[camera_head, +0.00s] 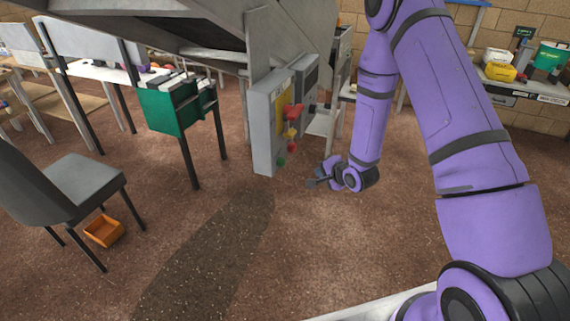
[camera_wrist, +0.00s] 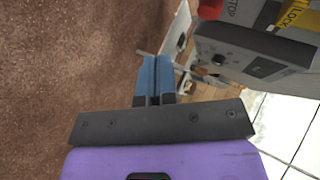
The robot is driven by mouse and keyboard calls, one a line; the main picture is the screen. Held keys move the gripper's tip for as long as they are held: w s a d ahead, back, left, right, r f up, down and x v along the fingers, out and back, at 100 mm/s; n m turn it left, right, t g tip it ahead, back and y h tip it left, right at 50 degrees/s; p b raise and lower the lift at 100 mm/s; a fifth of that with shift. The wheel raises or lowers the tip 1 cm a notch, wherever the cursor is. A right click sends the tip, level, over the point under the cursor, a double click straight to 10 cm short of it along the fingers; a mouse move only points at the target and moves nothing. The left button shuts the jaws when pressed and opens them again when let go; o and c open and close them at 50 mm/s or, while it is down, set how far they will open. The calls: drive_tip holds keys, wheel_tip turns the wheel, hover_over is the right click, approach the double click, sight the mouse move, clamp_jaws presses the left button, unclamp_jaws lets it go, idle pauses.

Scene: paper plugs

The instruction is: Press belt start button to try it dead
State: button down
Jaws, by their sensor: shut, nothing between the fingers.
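A grey control box (camera_head: 263,130) hangs under the belt machine in the middle of the head view. A green button (camera_head: 281,161) sits low on its face, with a red button (camera_head: 291,146) just above it. Higher up are a yellow panel (camera_head: 281,100) and red parts (camera_head: 296,110). My gripper (camera_head: 312,184) is shut and empty, apart from the box, to the right of and below the green button. In the wrist view its blue fingers (camera_wrist: 155,78) are together. The box there (camera_wrist: 250,45) shows a red button (camera_wrist: 210,9) beside "STOP" lettering; I cannot make out the green button.
The machine's grey chute (camera_head: 215,25) overhangs the box. A workbench (camera_head: 525,88) stands at back right. The floor below the box is clear.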

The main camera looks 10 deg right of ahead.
drive_tip(key=w+a, duration=0.5)
drive_tip(key=a, duration=0.2)
idle(0.3)
drive_tip(key=shift+w, duration=0.1)
idle(1.9)
drive_tip(key=shift+w+a, duration=0.15)
drive_tip(key=shift+a, duration=0.15)
drive_tip(key=shift+w+a, duration=0.3)
drive_tip(key=shift+a, duration=0.15)
idle(0.9)
drive_tip(key=shift+d, duration=0.15)
drive_tip(key=shift+s+d, duration=0.55)
drive_tip(key=shift+d, duration=0.05)
drive_tip(key=shift+s+d, duration=0.75)
drive_tip(key=shift+d, duration=0.3)
drive_tip(key=shift+s+d, duration=0.7)
drive_tip(key=shift+d, duration=0.3)
drive_tip(key=shift+r, duration=0.15)
